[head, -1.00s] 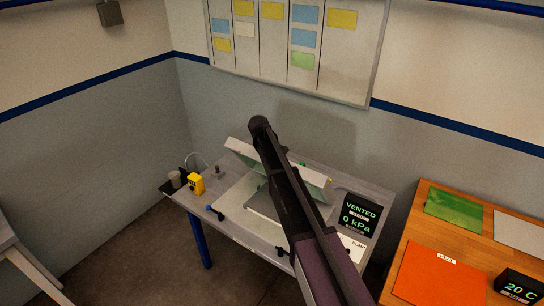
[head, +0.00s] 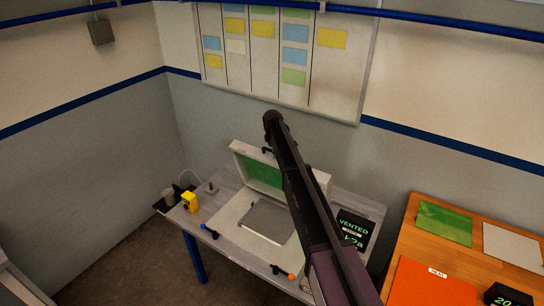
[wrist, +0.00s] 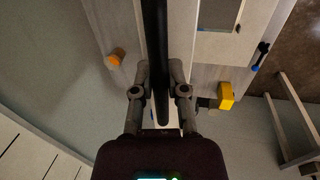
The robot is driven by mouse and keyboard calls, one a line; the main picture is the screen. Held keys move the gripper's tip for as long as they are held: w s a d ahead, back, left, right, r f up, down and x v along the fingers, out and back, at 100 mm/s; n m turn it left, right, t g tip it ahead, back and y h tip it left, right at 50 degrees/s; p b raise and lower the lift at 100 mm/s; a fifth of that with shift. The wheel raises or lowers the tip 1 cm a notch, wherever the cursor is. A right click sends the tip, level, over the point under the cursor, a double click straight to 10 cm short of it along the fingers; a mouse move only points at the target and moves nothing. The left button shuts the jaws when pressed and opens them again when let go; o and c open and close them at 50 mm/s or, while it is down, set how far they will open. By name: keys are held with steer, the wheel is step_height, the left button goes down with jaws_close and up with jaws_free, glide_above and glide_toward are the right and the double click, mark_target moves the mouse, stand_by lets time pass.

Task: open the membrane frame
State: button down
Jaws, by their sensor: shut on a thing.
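The membrane frame (head: 250,150) is a white frame with a green membrane (head: 262,174). It stands tilted up steeply at the back of the bench in the head view, its right part hidden behind my arm. The flat grey plate (head: 268,221) lies uncovered in front of it. In the wrist view my gripper (wrist: 158,92) is shut on a black bar (wrist: 155,45), which looks like the frame's handle. My arm hides the gripper's fingers in the head view.
A blue-tipped clamp (head: 209,231) and an orange-tipped clamp (head: 283,272) sit at the bench front. A yellow block (head: 190,202) stands at the left. A display (head: 354,228) reads VENTED. An orange mat (head: 432,285) lies on the wooden table at right.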

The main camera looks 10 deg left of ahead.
steer(key=shift+d, duration=0.15)
steer(key=c, duration=0.6)
jaws_free()
steer(key=shift+r, duration=0.1)
steer(key=shift+c, duration=0.2)
steer(key=shift+w, duration=0.1)
